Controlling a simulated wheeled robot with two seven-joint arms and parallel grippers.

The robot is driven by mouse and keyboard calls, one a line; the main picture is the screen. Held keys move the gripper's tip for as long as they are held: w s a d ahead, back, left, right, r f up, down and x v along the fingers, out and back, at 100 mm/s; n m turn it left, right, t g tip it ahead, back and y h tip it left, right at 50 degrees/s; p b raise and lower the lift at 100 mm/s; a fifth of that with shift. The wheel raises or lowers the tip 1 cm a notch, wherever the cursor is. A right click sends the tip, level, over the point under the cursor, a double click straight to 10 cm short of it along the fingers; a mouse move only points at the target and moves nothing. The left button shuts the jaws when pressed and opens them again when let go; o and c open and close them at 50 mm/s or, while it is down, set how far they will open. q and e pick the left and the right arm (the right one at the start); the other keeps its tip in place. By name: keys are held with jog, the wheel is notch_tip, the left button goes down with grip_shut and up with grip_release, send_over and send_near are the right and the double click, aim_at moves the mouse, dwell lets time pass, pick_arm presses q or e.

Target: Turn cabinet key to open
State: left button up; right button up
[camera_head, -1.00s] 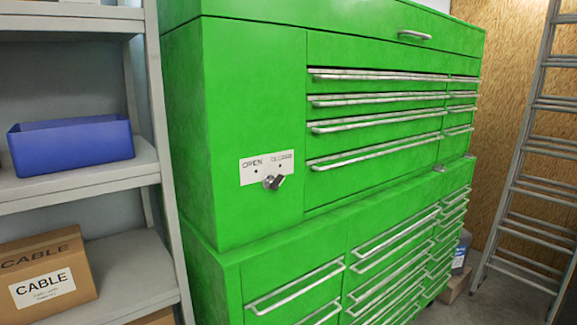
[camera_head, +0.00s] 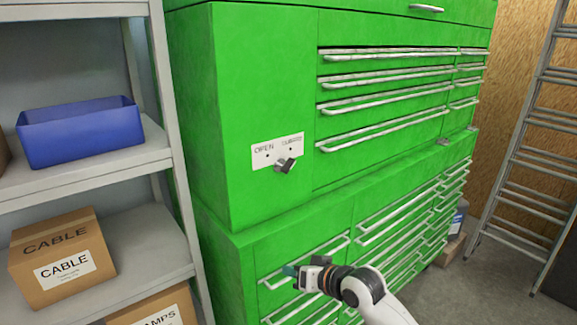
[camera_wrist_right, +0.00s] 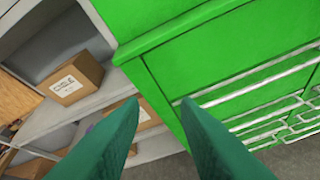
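The green cabinet (camera_head: 262,80) stands in the middle of the head view. Its key (camera_head: 286,164) is a small grey piece on a white plate (camera_head: 268,153) marked OPEN on the left and, less legibly, CLOSED on the right. The key sits at the plate's lower edge and tilts toward the right. My right gripper (camera_head: 290,270) is below the key, in front of the lower drawers, and holds nothing. In the right wrist view its two green fingers (camera_wrist_right: 160,108) are apart, with the cabinet's lower part beyond. The key is not in that view. My left gripper is not in view.
A grey shelf (camera_head: 95,172) at the left holds a blue bin (camera_head: 80,135) and cardboard boxes (camera_head: 62,260). Drawer handles (camera_head: 305,262) stick out near my right gripper. A ladder (camera_head: 525,150) leans at the right. The space before the key is clear.

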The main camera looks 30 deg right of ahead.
aim_at(291, 168)
jog(key=w+d+r+m+t, duration=0.25)
jog(key=d+r, duration=0.25)
jog(key=r, duration=0.4)
jog(key=w+d+r+m+t, duration=0.2)
jog(key=w+d+r+t, duration=0.15)
jog(key=d+r, duration=0.35)
jog(key=shift+h, duration=0.4)
jog(key=w+p, duration=0.1)
jog(key=w, duration=0.2)
jog(key=w+a+p, duration=0.1)
jog(key=w+p, duration=0.1)
jog(key=w, duration=0.2)
jog(key=w+a+r+p, duration=0.1)
jog(key=w, duration=0.2)
jog(key=shift+w+a+r+p, duration=0.1)
jog(key=shift+w+a+p, duration=0.1)
jog(key=shift+p, duration=0.2)
jog(key=shift+w+f, duration=0.2)
jog(key=shift+w, duration=0.65)
jog(key=shift+c, duration=0.6)
jog(key=shift+a, duration=0.1)
grip_shut()
